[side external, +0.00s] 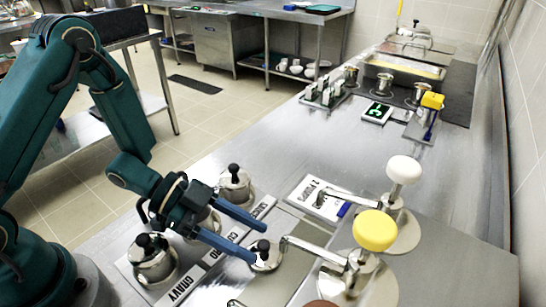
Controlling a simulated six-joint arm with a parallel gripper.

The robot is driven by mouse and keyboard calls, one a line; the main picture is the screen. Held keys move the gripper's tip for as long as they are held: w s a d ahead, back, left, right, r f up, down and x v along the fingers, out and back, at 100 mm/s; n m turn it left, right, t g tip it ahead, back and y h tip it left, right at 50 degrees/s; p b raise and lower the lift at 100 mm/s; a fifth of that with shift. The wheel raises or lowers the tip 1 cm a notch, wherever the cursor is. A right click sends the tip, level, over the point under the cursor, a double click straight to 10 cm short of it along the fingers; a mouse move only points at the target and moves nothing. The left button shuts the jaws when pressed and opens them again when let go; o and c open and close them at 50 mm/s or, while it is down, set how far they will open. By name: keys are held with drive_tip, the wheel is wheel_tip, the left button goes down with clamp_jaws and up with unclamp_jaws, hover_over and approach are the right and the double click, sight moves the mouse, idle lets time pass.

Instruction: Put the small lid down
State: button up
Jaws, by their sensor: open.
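The small lid (268,264) is a shiny metal disc with a black knob, near the front middle of the steel counter, right of the label strip (187,283). It looks level; whether it lies flat on the surface or slightly above is hard to tell. My gripper (258,243) is open, its two blue fingers reaching to the lid from the left, one on each side of the knob. Whether a finger touches the knob is unclear. Lidded metal pots with black knobs stand at the front left (153,262) and farther back (236,187); another is partly hidden behind my gripper.
A yellow-topped pump (375,231) and a white-topped pump (404,170) stand close on the right, their spouts pointing towards the lid. The counter's middle is clear.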

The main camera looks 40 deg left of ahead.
drive_tip(key=shift+x, duration=0.9)
clamp_jaws()
drive_tip(key=shift+r, duration=0.15)
